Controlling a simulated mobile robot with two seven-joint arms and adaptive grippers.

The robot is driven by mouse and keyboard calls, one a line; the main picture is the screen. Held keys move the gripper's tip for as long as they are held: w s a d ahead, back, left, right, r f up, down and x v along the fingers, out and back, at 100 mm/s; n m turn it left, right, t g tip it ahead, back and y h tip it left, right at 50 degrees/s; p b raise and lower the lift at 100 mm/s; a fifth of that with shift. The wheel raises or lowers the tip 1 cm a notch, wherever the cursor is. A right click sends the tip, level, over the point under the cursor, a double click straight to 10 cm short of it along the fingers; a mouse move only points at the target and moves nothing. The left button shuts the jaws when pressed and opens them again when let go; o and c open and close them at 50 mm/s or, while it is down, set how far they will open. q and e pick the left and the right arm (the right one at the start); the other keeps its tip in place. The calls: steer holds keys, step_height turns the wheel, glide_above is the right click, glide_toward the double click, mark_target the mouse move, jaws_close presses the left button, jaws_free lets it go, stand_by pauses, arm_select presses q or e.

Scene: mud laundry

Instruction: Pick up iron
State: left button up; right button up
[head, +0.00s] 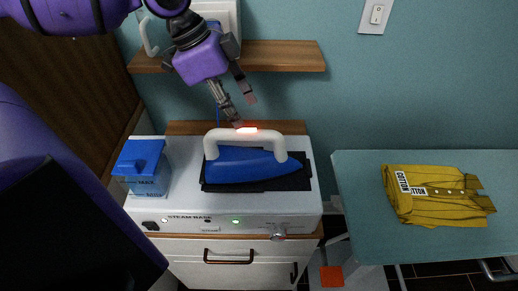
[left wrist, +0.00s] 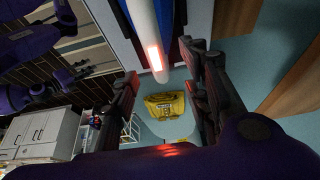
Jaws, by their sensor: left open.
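The iron has a blue body (head: 245,167) and a white arched handle (head: 212,140), and rests on a dark pad on the white steam base (head: 180,215). A small red glow lies on top of the handle. My left gripper (head: 243,108) is open and empty just above the handle, its fingers pointing down. In the left wrist view the white handle (left wrist: 143,30) runs between the open fingers of my left gripper (left wrist: 162,68), with the red glow on it. I cannot tell whether a finger touches the handle. My right gripper does not show.
A blue-lidded container (head: 140,170) stands left of the iron on the base. A wooden shelf (head: 285,56) juts from the wall behind my gripper. A folded yellow garment (head: 435,197) lies on the teal ironing board (head: 360,190) at right, which has free surface around it.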

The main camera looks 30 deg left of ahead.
mark_target(247, 130)
arm_select(q)
steer(key=f+b, duration=0.1)
steer(key=f, duration=0.1)
steer(key=d+f+b, duration=0.1)
steer(key=f, duration=0.1)
steer(key=shift+s+f, duration=0.1)
steer(key=shift+s, duration=0.05)
steer(key=b+x, duration=0.1)
steer(key=x, duration=0.2)
steer(key=shift+w+d+f+b, duration=0.15)
steer(key=shift+w+f+b, duration=0.05)
steer(key=shift+b, duration=0.1)
steer(key=shift+r, duration=0.1)
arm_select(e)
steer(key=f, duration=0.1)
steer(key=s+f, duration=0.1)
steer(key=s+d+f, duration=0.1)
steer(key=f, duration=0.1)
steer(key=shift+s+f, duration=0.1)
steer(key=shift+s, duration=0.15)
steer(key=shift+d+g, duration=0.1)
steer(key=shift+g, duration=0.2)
